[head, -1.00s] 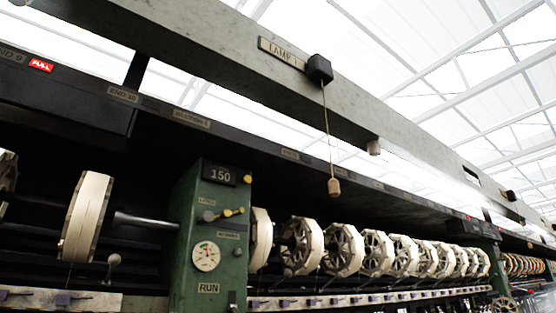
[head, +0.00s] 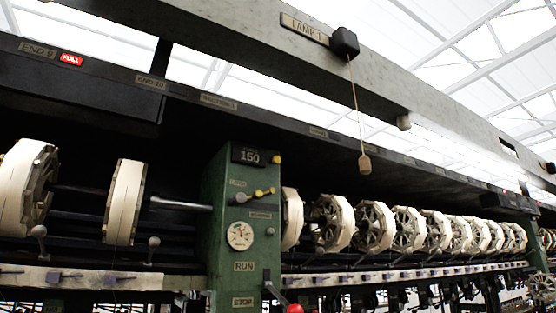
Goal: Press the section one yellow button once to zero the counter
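The green post (head: 223,215) stands left of centre in the head view. A small round yellow button (head: 276,160) sits at the counter's right edge. A plate on the beam above, left of the post, appears to read section 1 (head: 219,102). Neither of my grippers is in view, and nothing covers the button or the counter.
Yellow-tipped levers (head: 262,193), a white dial (head: 240,236) and RUN (head: 244,267) and STOP plates are lower on the post. A red knob (head: 295,309) shows at the bottom. White reels (head: 125,203) flank the post. A pull cord (head: 364,164) hangs at right.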

